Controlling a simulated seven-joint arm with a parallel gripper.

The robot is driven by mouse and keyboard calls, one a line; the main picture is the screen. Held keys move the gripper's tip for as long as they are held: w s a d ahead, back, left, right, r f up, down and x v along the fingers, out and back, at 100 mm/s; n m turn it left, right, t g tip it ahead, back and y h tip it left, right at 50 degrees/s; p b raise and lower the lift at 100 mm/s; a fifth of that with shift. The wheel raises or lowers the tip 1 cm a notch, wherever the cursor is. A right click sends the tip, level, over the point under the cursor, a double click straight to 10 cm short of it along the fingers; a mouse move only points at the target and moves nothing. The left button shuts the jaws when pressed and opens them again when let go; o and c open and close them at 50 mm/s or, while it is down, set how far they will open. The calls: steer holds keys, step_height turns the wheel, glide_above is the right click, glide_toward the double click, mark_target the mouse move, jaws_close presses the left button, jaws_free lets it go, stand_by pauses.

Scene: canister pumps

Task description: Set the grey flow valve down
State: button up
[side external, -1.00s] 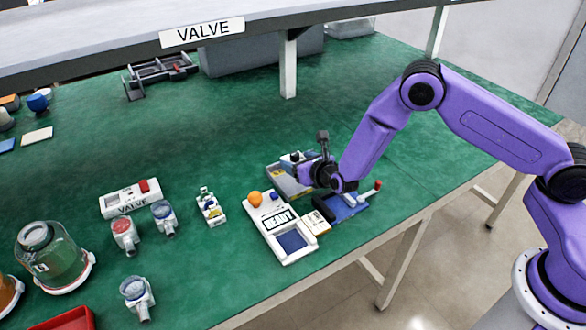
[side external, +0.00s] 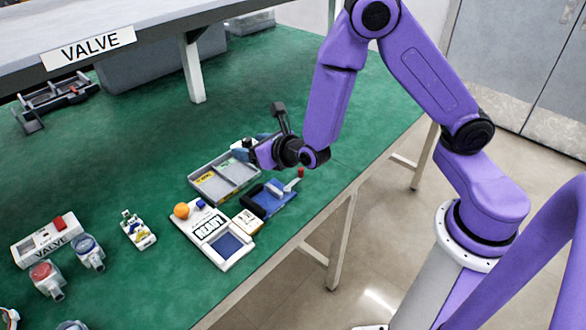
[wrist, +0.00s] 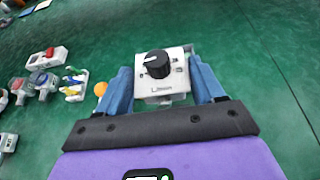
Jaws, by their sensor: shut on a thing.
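The grey flow valve (wrist: 165,89), a light grey box with a black knob on top, is between the two blue fingers of my gripper (wrist: 163,75) in the wrist view. The fingers are shut on its sides. In the side external view my gripper (side external: 246,149) is at the back right of a grey divided tray (side external: 205,187), seemingly above the table. The valve is mostly hidden there by the gripper and wrist. I cannot tell how high it is held.
A white READY panel (side external: 222,252) with an orange ball and a blue fixture with a red-tipped lever (side external: 270,199) stand in front of the tray. A VALVE box (side external: 45,240) and gauges (side external: 88,252) are at left.

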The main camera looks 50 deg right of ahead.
steer(key=w+d+r, duration=0.3)
steer(key=d+r, duration=0.8)
steer(key=r, duration=0.3)
steer(key=s+a+f, duration=0.4)
steer(key=s+f, duration=0.3)
steer(key=s, duration=0.3)
steer(key=s+a+f, duration=0.3)
steer(key=s+f, duration=0.4)
steer(key=s, duration=0.3)
glide_above(270, 205)
step_height(270, 205, down, 10)
steer(key=shift+r, duration=0.25)
steer(key=shift+f, duration=1.5)
steer(key=shift+f, duration=0.4)
